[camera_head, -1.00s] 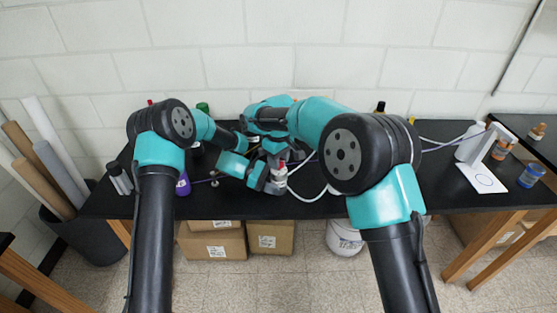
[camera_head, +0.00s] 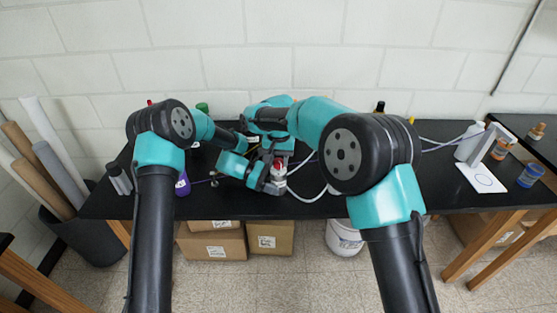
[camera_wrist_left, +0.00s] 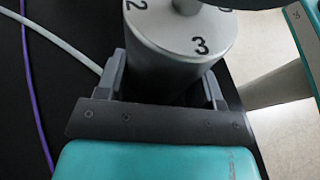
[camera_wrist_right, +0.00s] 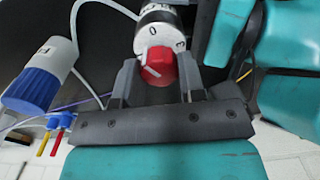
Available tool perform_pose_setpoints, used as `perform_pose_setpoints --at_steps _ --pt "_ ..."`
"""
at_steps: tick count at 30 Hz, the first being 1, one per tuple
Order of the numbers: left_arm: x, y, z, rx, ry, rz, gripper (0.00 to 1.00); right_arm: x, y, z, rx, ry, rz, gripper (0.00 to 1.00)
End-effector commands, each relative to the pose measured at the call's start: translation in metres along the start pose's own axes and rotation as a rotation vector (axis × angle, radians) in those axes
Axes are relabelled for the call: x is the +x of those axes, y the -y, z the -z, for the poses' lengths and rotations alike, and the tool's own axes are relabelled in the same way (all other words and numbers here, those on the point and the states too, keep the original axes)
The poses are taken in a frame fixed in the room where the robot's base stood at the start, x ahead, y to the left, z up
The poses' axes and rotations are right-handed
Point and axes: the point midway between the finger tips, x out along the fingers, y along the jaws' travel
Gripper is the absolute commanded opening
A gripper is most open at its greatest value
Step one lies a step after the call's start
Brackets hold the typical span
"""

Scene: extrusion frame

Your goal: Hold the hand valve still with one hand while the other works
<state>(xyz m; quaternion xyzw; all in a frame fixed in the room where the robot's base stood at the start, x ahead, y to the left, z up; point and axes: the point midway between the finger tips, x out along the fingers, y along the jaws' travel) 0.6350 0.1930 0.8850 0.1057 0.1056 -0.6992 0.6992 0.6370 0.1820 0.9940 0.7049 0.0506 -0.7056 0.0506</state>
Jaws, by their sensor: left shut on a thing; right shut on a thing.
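The hand valve shows a red knob (camera_wrist_right: 157,66) and a white dial marked 0 (camera_wrist_right: 155,35) in the right wrist view. In the head view its red and white top (camera_head: 278,170) shows between my grippers. My right gripper (camera_wrist_right: 155,75) is shut on the red knob. My left gripper (camera_wrist_left: 168,75) is shut on a grey cylinder (camera_wrist_left: 175,65) with 2 and 3 on its rim, seemingly the valve body. In the head view my left gripper (camera_head: 268,184) is low beside the valve, and my right gripper (camera_head: 277,158) is above it. Their fingertips are partly hidden there.
A white hose (camera_wrist_right: 90,12) curves close to the valve. A blue-capped white bottle (camera_wrist_right: 34,85) and small coloured pieces (camera_wrist_right: 58,125) are near my right gripper. The black table's front edge is close. A white stand (camera_head: 482,175) is at the right.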

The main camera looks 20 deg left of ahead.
Motion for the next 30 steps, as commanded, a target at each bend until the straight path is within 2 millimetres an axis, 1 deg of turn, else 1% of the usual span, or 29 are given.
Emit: perform_pose_setpoints --at_steps 9,15,21,30 --pt "-0.0001 -0.0001 0.0003 -0.001 0.000 -0.001 0.48 -0.0006 -0.0006 0.0000 0.278 0.000 0.000 0.13" --pt "-0.0001 -0.0001 0.0003 -0.001 0.000 -0.001 0.48 -0.0006 -0.0008 -0.0001 0.400 -0.001 0.000 0.13" --pt "-0.0001 0.0000 0.0003 -0.001 0.000 -0.001 0.48 -0.0006 -0.0009 -0.0001 0.463 -0.001 0.000 0.13" --pt "-0.0001 -0.0001 0.0003 -0.001 0.000 -0.001 0.48 -0.0006 -0.0009 -0.0001 0.480 -0.001 0.001 0.13"
